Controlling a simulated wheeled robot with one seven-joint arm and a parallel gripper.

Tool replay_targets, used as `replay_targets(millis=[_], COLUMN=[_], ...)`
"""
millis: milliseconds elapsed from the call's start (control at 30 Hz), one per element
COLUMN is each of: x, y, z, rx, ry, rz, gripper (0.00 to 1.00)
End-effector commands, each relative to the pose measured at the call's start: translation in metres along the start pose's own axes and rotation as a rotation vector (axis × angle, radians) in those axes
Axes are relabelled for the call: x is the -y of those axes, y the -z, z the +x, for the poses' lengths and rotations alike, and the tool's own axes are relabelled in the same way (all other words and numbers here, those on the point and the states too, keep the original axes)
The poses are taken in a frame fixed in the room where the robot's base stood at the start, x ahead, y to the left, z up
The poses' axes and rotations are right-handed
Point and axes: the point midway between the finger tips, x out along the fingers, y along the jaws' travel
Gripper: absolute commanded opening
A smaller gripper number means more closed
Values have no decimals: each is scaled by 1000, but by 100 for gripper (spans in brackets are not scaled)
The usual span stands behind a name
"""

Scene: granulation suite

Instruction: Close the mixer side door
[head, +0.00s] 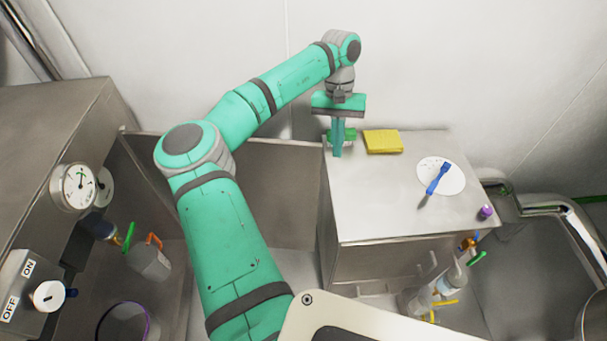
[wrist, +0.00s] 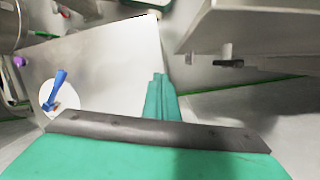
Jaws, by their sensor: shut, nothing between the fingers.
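In the head view, an upright grey metal panel (head: 277,190), which looks like the mixer side door, stands between the left cabinet and the steel table. My arm hides part of it, and I cannot clearly see its hinge or latch. My gripper (head: 337,154) points down near the table's back left corner, to the right of the panel and apart from it. Its fingers are together and empty; they also show in the wrist view (wrist: 160,84). A grey panel (wrist: 255,25) with a dark fitting fills the upper right there; I cannot tell if it is the same door.
The steel table (head: 370,215) bears a yellow pad (head: 383,141), a white plate (head: 455,184) with a blue brush (head: 437,180), and a purple piece (head: 485,212). The left cabinet (head: 50,120) has gauges and a switch (head: 48,295). Pipes and valves stand low at right.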

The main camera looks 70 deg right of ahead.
Motion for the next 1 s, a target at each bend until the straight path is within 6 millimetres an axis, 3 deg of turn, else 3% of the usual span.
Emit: replay_targets(millis=[33,133,333,467,900,1000], x=[19,44,60,60,65,65], y=[1,1,0,0,0,-13], z=[-13,-28,-32,-18,63,66], rx=[-2,-1,0,0,1,-2], ry=[25,53,70,71,70,71], rz=[-49,-112,-154,-152,-151,-150], gripper=[0,0,0,0,0,0])
